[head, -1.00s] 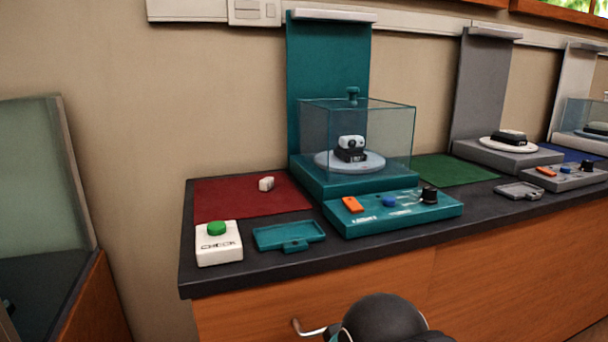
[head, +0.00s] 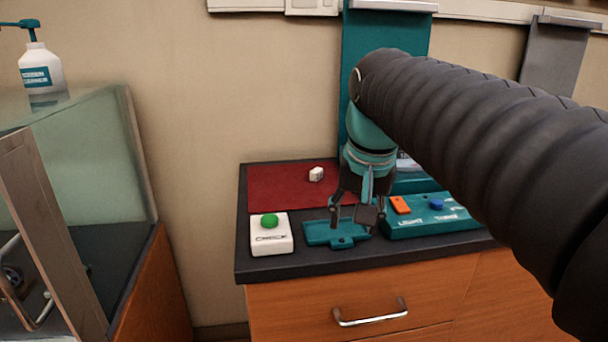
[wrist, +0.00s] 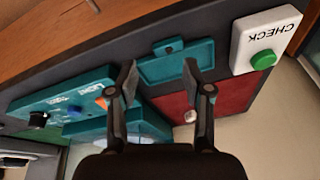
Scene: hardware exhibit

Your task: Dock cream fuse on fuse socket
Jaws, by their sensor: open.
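My gripper (head: 357,215) is open and empty, pointing down above the teal tray (head: 318,235) at the counter's front. In the wrist view, my gripper (wrist: 160,73) has its fingers spread in front of that tray (wrist: 176,68). The fuse lies behind and left of my gripper in the head view. I cannot make out a fuse socket for certain; my arm hides much of the teal exhibit.
A white CHECK box (head: 271,240) with a green button stands left of the tray. A teal control panel (head: 430,225) with orange and blue controls is on the right. A drawer handle (head: 370,315) sticks out below the counter. A glass case (head: 80,200) stands left.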

